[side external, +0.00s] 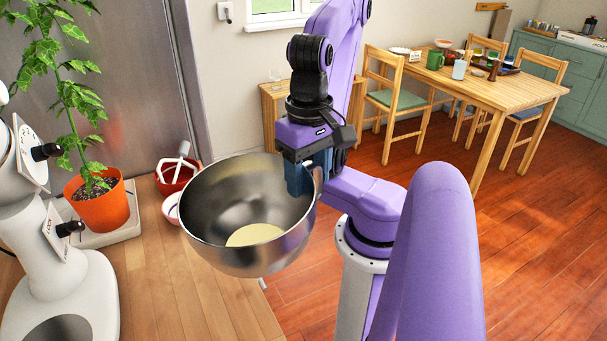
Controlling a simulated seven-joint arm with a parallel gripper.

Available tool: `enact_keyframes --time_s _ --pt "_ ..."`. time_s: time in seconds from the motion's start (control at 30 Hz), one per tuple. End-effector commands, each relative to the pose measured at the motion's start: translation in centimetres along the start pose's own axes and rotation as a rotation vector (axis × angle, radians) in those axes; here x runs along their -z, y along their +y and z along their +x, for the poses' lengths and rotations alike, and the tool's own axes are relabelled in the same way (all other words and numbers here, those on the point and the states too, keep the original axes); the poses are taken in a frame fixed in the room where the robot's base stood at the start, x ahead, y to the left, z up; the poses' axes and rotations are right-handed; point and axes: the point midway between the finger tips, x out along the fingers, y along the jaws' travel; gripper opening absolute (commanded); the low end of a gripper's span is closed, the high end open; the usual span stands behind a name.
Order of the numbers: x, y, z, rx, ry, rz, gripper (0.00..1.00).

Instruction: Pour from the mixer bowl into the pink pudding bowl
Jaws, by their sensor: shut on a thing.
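The steel mixer bowl (220,200) hangs in the air near the counter's right edge, with a pale yellow mass at its bottom. It is tilted somewhat, its mouth showing to the camera. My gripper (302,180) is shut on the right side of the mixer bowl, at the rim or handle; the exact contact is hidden. The pink pudding bowl (170,209) stands on the wooden counter, to the left of the mixer bowl in the picture and partly hidden by it. Its inside is mostly out of sight.
A red bowl (167,186) with a white utensil stands behind the pudding bowl. An orange pot (99,207) with a tall plant stands at left, beside the white mixer (62,270). The front counter (190,300) is clear. A dining table (510,86) stands far right.

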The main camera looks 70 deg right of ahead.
Motion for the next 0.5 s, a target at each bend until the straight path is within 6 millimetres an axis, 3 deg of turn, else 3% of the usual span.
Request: enact_keyframes --time_s 0.27,0.5 --pt "-0.2 -0.3 -0.2 0.007 -0.002 0.02 0.0" --pt "0.2 -2.8 0.0 0.018 0.001 0.141 0.0"
